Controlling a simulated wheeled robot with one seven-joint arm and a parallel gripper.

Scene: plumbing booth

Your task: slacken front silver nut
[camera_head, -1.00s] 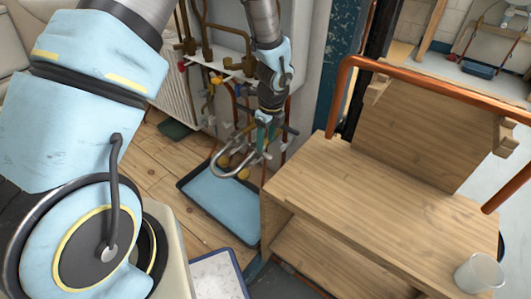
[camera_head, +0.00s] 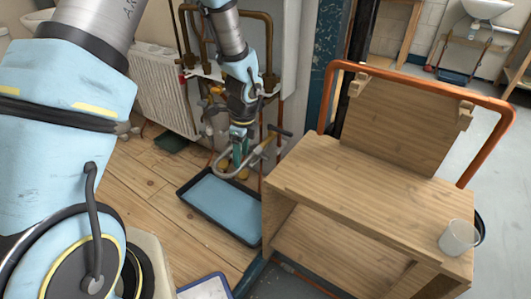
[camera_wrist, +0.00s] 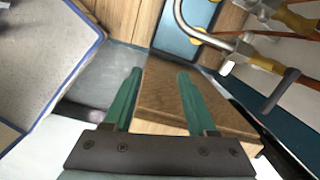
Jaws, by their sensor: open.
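My gripper (camera_head: 239,146) is in front of the pipework, close to a bent silver pipe (camera_head: 225,168). The silver pipe (camera_wrist: 183,22) curves in at the top right of that view, beyond the right finger. Bright metal fittings (camera_wrist: 248,40) and a dark-handled valve (camera_wrist: 281,90) sit further right. Which fitting is the front silver nut is too small to tell, and in the head view my gripper partly covers this area.
A wooden bench (camera_head: 370,190) with a copper pipe rail (camera_head: 420,84) stands close to the right. A blue tray (camera_head: 222,206) lies on the floor below the pipes. A white radiator (camera_head: 160,95) is behind left.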

